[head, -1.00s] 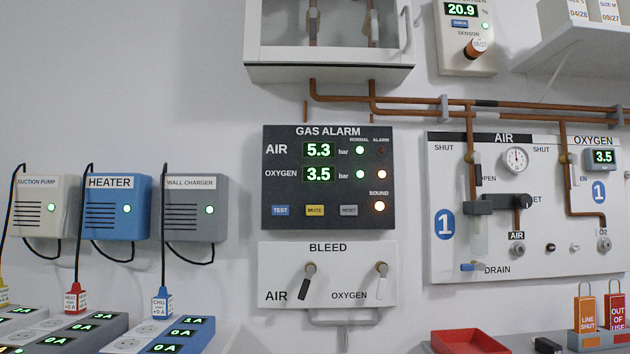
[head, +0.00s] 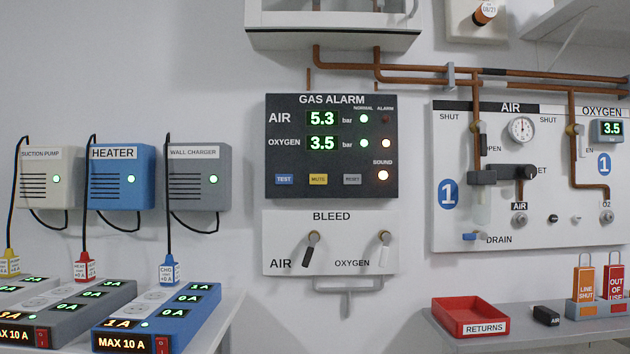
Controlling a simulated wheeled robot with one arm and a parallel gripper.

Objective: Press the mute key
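The yellow mute key (head: 318,179) sits on the dark gas alarm panel (head: 284,160) in the middle of the head view. It lies between the blue test key (head: 284,179) and the grey reset key (head: 352,179). The panel reads 5.3 bar for air and 3.5 bar for oxygen. The sound lamp (head: 383,175) is lit. My gripper is not in view.
Below the panel is the bleed board (head: 333,228) with two levers. A shelf at lower right holds a red returns tray (head: 440,316) and tags. Power strips (head: 210,325) stand on a bench at lower left. The wall before the panel looks unobstructed.

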